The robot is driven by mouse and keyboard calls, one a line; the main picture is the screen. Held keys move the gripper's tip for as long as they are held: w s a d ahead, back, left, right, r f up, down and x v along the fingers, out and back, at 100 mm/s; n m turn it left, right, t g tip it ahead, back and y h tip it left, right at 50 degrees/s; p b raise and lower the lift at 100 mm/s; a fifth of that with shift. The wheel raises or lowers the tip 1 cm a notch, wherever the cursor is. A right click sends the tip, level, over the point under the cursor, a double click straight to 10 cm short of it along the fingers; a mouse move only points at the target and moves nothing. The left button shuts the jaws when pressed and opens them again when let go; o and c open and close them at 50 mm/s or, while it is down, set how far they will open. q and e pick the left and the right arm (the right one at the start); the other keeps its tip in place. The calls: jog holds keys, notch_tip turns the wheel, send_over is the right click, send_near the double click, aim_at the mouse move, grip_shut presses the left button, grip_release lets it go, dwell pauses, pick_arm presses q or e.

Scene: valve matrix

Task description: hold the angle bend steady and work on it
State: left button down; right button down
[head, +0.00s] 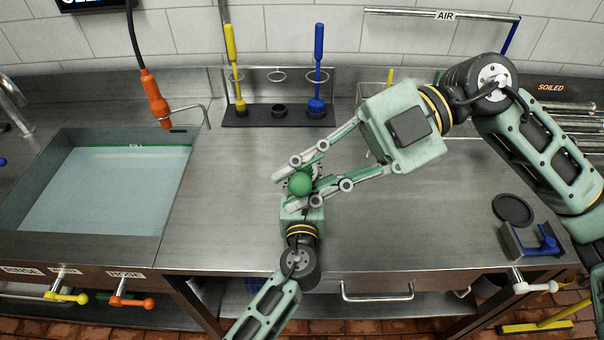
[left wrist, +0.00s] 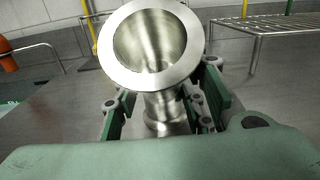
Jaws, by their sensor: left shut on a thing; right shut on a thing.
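The angle bend (left wrist: 150,48) is a shiny metal elbow with a wide round flange, its open mouth facing the camera in the left wrist view. My left gripper (left wrist: 165,112) is shut on it, one finger on each side. My right gripper (head: 287,188) reaches in from the right, above the left one. Whether the ball touches the bend is unclear.
A water-filled sink (head: 105,190) lies left, with an orange sprayer (head: 154,98) hanging over it. A rack (head: 280,118) with yellow and blue brushes stands at the back. A blue-handled fixture (head: 535,240) and black disc (head: 513,209) are at right. The steel counter (head: 220,215) between is clear.

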dwell(0.3)
pick_arm(q)
jog(key=c, duration=1)
grip_release()
jog(key=s, duration=1.2)
jog(key=shift+a, duration=0.1)
